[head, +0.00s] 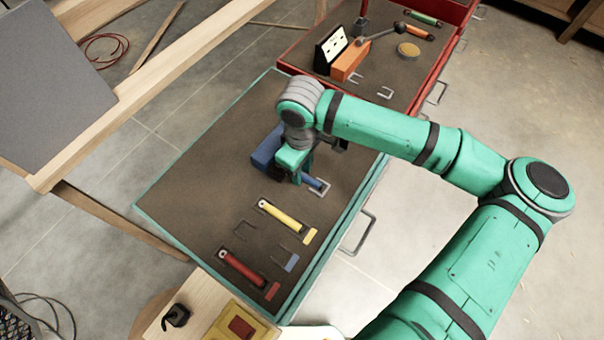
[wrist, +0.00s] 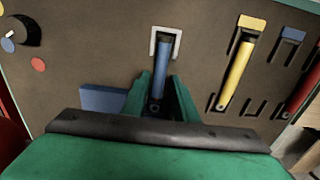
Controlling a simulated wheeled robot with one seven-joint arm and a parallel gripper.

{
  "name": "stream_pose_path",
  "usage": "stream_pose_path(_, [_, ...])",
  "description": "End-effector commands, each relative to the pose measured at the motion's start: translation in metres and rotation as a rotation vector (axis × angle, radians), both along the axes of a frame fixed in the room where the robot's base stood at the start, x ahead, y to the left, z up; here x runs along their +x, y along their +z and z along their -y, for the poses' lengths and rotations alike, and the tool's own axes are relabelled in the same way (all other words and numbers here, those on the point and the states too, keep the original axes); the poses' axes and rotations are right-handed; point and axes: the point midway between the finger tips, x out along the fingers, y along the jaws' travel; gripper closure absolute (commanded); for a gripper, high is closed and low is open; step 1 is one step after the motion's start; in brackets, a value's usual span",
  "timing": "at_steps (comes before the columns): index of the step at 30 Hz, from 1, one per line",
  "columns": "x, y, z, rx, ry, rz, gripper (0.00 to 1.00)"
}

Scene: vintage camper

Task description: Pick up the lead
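I cannot tell for sure which thing is the lead. My gripper (head: 304,178) is down at the teal-edged board (head: 190,190) over a blue rod-shaped piece (head: 317,185). In the wrist view, the fingers (wrist: 163,98) stand on either side of the lower part of the blue piece (wrist: 162,66), very near it. Whether they press on it cannot be told. The blue piece lies on the board, its far end in a pale U-shaped bracket (wrist: 152,42). Its near end shows between the fingers. The gripper hides part of it in the head view.
Yellow (head: 282,216) and red (head: 243,268) rods lie nearby among small brackets. A blue block (head: 265,152) sits beside my gripper. A red-edged board (head: 300,50) with several items is behind. Wooden beams stand left; a red cable (head: 108,42) lies on the floor.

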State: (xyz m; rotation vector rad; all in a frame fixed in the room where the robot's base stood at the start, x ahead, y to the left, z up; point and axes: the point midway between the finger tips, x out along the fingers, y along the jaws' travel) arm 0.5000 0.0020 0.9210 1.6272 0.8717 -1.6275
Motion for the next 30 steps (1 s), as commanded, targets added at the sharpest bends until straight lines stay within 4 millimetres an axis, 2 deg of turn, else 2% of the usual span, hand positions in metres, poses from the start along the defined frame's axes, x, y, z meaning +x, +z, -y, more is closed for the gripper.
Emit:
stream_pose_path(1, [0.000, 0.000, 0.001, 0.000, -0.001, 0.000, 0.87])
stream_pose_path(3, [0.000, 0.000, 0.001, 0.000, -0.002, 0.000, 1.00])
stream_pose_path(17, [0.001, 0.006, 0.001, 0.001, -0.003, 0.002, 1.00])
stream_pose_path(23, [0.001, 0.029, 0.000, 0.002, -0.002, 0.002, 1.00])
stream_pose_path(30, [-0.023, 0.067, 0.021, 0.000, -0.003, 0.004, 1.00])
